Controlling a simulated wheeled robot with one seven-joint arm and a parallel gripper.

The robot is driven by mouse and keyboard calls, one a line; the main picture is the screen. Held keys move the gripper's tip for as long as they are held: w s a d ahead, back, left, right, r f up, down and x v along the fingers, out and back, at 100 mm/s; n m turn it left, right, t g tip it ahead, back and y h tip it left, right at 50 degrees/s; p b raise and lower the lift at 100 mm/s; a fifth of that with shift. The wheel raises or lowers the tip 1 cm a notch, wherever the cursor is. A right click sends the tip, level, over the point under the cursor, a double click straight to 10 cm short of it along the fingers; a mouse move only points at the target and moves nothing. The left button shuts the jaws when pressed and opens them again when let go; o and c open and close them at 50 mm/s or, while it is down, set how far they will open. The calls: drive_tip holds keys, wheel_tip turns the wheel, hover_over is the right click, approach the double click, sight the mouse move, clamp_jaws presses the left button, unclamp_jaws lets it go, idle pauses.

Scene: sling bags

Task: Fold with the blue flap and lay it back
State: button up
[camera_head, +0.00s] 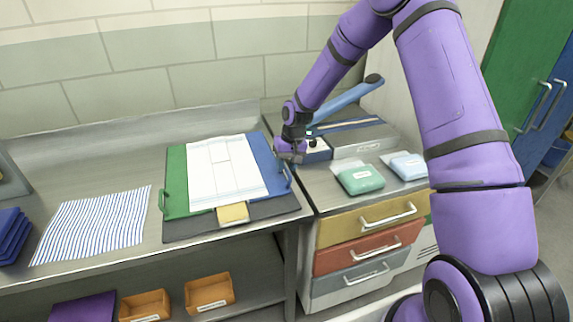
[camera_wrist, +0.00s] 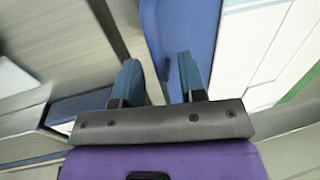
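The folding board lies flat on the steel counter, with a green flap (camera_head: 176,185) on the left, a blue flap (camera_head: 268,165) on the right and a small tan flap (camera_head: 233,213) in front. A handle (camera_head: 288,176) stands on the blue flap's right edge. My gripper (camera_head: 291,157) is at the blue flap's right side, near its handle. In the wrist view, my gripper's blue fingers (camera_wrist: 161,82) are apart, and the blue flap (camera_wrist: 185,25) lies beyond them. Contact cannot be told.
A striped cloth (camera_head: 97,224) lies left of the board, with dark blue folded cloths (camera_head: 10,235) at the far left. Right of the board are a grey-and-blue sealer (camera_head: 362,140), a green pack (camera_head: 360,179) and a light blue pack (camera_head: 406,165). Orange bins (camera_head: 209,292) sit below.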

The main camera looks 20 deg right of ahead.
clamp_jaws()
drive_tip(key=shift+a+r, duration=0.1)
